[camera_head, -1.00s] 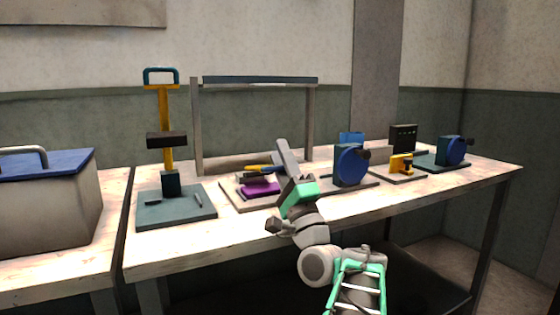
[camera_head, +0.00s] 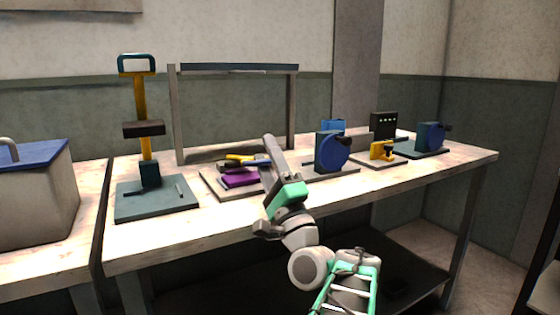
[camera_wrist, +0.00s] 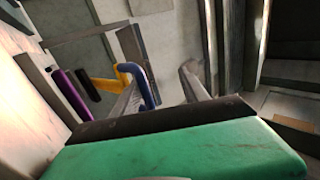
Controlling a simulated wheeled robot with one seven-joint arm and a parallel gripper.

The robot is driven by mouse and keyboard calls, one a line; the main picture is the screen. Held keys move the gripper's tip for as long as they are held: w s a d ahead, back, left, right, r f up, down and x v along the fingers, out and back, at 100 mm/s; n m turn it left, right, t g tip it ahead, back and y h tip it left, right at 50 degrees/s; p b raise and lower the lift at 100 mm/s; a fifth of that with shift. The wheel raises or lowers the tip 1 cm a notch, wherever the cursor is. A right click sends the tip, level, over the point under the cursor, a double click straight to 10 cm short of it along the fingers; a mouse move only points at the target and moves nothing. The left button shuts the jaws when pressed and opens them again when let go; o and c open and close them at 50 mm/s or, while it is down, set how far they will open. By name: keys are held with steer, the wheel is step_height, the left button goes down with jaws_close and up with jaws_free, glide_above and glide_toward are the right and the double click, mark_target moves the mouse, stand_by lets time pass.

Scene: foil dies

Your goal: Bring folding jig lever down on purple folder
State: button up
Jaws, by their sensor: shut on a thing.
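The purple folder (camera_head: 240,181) lies on the folding jig's base (camera_head: 211,185) in the middle of the bench; it also shows in the wrist view (camera_wrist: 73,95). The jig's lever has a yellow arm (camera_head: 241,157) low above the folder, and a dark pad shows between them. In the wrist view the yellow arm (camera_wrist: 104,84) ends in a blue handle (camera_wrist: 143,84). My gripper (camera_head: 268,147) is at the jig's right side, shut on the lever's handle. The fingers partly hide the handle and the jig's right side.
A press stand with a tall yellow column (camera_head: 141,100) is left of the jig. A grey frame (camera_head: 235,68) stands behind it. A blue-wheeled device (camera_head: 333,152) is close on the right, with a small yellow fixture (camera_head: 383,150) and another blue device (camera_head: 431,138) beyond.

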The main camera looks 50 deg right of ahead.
steer(key=s+a+b, duration=0.3)
steer(key=s, duration=0.6)
steer(key=shift+s+r+b, duration=0.35)
steer(key=shift+r+b, duration=0.05)
steer(key=shift+r, duration=0.05)
